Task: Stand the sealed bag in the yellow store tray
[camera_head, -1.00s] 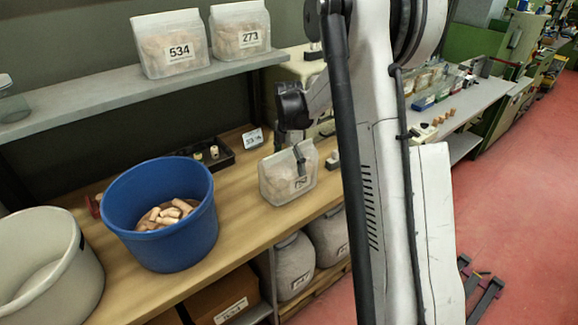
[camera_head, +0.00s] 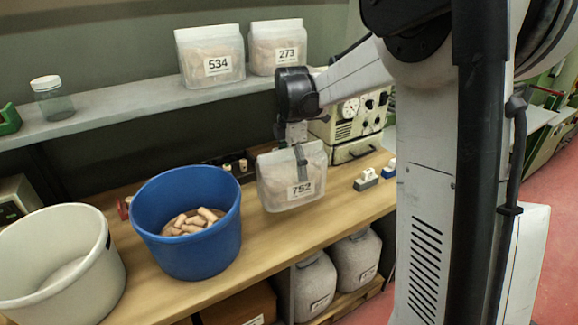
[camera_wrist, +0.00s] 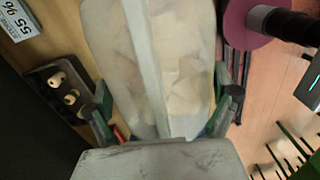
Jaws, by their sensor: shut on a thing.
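The sealed bag (camera_head: 279,185), clear with corks inside and a label reading 752, hangs upright in my gripper (camera_head: 301,160). It appears raised a little above the wooden bench; the exact gap is hard to judge. My gripper is shut on its top edge. In the wrist view the bag (camera_wrist: 180,50) fills the middle, between the two fingers (camera_wrist: 165,112). I cannot make out the yellow store tray in either current view; only small bits of yellow and blue show beside the fingers in the wrist view.
A blue tub (camera_head: 190,240) of corks and a white tub (camera_head: 55,270) stand on the bench (camera_head: 345,215) left of the bag. Bags 534 (camera_head: 208,75) and 273 (camera_head: 277,57) stand on the shelf (camera_head: 130,115). An instrument box (camera_head: 350,118) is behind; small blocks (camera_head: 367,182) lie right.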

